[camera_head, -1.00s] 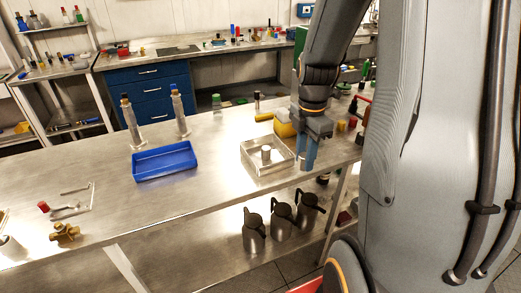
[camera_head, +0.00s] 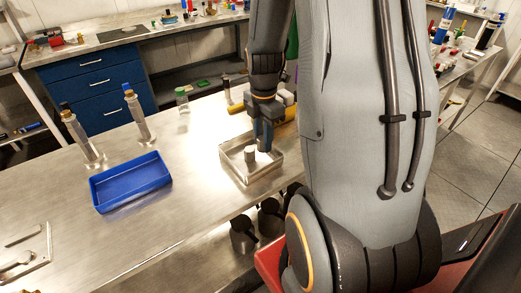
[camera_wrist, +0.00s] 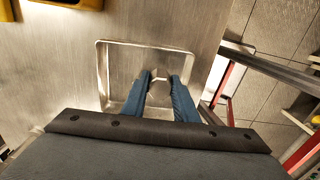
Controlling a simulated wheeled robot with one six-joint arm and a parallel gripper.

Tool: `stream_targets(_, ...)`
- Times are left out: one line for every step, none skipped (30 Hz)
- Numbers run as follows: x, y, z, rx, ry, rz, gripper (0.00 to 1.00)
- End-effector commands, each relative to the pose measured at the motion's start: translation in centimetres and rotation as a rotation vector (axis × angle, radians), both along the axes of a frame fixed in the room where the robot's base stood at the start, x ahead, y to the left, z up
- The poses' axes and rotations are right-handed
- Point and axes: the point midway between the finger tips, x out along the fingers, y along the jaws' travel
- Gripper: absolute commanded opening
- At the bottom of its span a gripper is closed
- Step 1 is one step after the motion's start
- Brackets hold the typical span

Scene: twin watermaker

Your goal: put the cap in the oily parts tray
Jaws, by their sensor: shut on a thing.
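A small grey cylindrical piece, which looks like the cap (camera_head: 250,154), is inside the square metal tray (camera_head: 234,172). My gripper (camera_head: 264,147) points down into this tray with its blue fingers at the piece. In the wrist view, my gripper (camera_wrist: 160,82) has the pale cap (camera_wrist: 160,76) between its fingertips, with the metal tray rim (camera_wrist: 101,68) around them. The gripper is shut on it; its lower part is hard to make out. A blue tray (camera_head: 131,182) stands empty on the steel table to the left. No label tells which tray is for oily parts.
Two upright tubes (camera_head: 137,114) stand behind the blue tray. A yellow object (camera_head: 236,108) lies close behind the metal tray. Dark jugs (camera_head: 243,236) stand on the shelf below the table edge. The tabletop (camera_head: 110,240) in front of the blue tray is clear.

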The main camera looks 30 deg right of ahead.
Motion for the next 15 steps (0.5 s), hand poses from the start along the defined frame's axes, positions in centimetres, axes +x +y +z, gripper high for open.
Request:
stream_targets(-0.1,0.0,-0.4,0.001,0.002,0.0,0.03)
stream_targets(0.0,0.0,-0.6,0.001,0.002,0.0,0.03)
stream_targets(0.0,0.0,-0.8,0.0,0.001,0.0,0.03)
stream_targets(0.0,0.0,-0.9,0.0,0.001,0.0,0.03)
stream_targets(0.0,0.0,-1.2,0.0,0.001,0.0,0.03)
stream_targets(-0.1,0.0,-1.5,0.001,0.002,0.0,0.03)
stream_targets(-0.1,0.0,-1.9,0.001,0.003,0.0,0.03)
stream_targets(-0.1,0.0,-2.3,0.001,0.003,0.0,0.03)
stream_targets(-0.1,0.1,-2.8,0.002,0.004,0.0,0.03)
stream_targets(-0.1,0.0,-3.2,0.002,0.003,0.0,0.03)
stream_targets(-0.1,0.0,-3.6,0.001,0.003,0.0,0.03)
stream_targets(-0.1,0.0,-4.0,0.001,0.003,0.0,0.03)
stream_targets(-0.1,0.0,-4.3,0.001,0.003,0.0,0.03)
stream_targets(-0.1,0.0,-4.6,0.001,0.002,0.0,0.03)
stream_targets(0.0,0.0,-4.8,0.0,0.001,0.0,0.03)
